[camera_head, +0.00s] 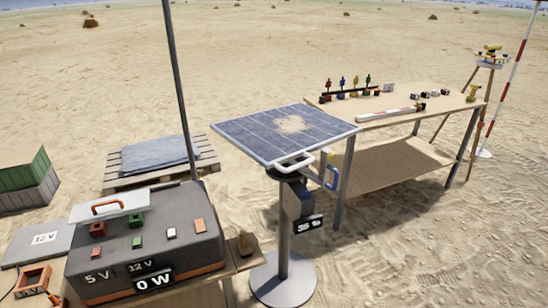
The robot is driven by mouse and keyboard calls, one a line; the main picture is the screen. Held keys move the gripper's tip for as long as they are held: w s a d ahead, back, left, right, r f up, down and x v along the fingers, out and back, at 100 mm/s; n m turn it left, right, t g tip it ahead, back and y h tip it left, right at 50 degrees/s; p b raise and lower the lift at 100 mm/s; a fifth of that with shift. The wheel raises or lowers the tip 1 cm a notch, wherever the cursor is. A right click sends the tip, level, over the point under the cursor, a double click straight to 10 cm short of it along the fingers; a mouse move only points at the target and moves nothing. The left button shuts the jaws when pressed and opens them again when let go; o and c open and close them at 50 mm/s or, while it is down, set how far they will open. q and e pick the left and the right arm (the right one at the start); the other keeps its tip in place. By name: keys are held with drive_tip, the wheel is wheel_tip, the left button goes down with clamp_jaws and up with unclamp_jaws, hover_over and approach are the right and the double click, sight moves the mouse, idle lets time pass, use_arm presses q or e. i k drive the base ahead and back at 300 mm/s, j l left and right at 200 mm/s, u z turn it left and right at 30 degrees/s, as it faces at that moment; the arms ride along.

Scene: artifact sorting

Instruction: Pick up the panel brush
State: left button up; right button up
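I cannot tell for certain which thing is the panel brush. A small brown object (245,243) stands on the right end of the near table, beside the grey power box (190,256); it is too small to make out. A pale flat piece with an orange handle (108,208) rests on top of the box at its back left. The blue solar panel (250,137) sits tilted on a round-based post, with a sandy patch (292,124) on its face. Neither gripper is in view.
The box display reads 0 W. A wooden table (450,104) with small coloured items stands at the back right. A pallet with a grey cover (153,153) lies behind the box. A thin dark pole (177,80) rises between box and panel. Open sand lies at front right.

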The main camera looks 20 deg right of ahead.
sight(244, 248)
drive_tip(key=i+j+z, duration=0.7)
drive_tip(key=j, duration=0.3)
